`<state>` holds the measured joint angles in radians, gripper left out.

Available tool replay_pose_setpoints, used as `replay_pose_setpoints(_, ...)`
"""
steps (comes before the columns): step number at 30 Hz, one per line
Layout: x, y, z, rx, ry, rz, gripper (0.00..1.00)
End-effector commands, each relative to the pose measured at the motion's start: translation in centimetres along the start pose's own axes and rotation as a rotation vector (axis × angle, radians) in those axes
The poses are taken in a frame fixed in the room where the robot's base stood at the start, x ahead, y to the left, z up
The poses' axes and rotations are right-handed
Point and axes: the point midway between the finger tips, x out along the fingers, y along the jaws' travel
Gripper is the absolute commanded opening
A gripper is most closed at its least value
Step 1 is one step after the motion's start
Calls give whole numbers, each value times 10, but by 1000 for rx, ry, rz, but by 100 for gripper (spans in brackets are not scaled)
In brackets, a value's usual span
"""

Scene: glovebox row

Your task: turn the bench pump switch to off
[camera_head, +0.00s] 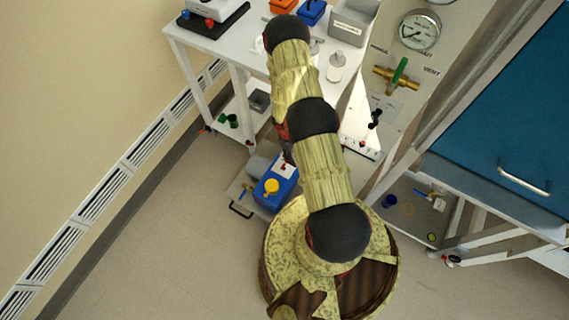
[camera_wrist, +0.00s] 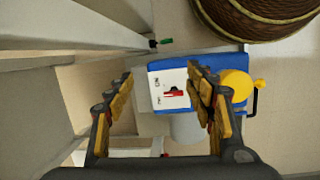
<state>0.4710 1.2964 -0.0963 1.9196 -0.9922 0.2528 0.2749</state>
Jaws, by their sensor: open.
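The pump is a blue box with a white front panel and a yellow round part; it sits low by the floor in the head view (camera_head: 268,194) and shows in the wrist view (camera_wrist: 244,62). Its switch, a small red lever with a black part (camera_wrist: 173,94), is on the white panel (camera_wrist: 160,75), with small dark labels to its left too small to read surely. My gripper (camera_wrist: 161,78) is open, its two fingers on either side of the panel's switch area. I cannot tell how far the fingertips are from the switch. In the head view my arm mostly hides the gripper.
A white bench (camera_head: 215,45) with trays and a bottle (camera_head: 335,66) stands behind. A gauge panel with a green-handled valve (camera_head: 398,74) and a blue-fronted cabinet (camera_head: 510,110) are at right. A wall heater (camera_head: 120,170) runs along the left. The floor at front left is clear.

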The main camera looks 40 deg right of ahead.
Motion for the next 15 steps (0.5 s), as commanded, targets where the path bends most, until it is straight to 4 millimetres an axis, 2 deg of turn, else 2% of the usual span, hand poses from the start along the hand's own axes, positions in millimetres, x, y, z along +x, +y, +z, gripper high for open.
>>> replay_pose_setpoints(1,19,-5,-6,-22,27,-14,55)
replay_pose_setpoints(5,47,-14,-37,-77,130,-44,55)
replay_pose_setpoints(9,50,-19,-64,-94,218,-68,55)
replay_pose_setpoints(15,62,-22,-72,-92,233,-74,55)
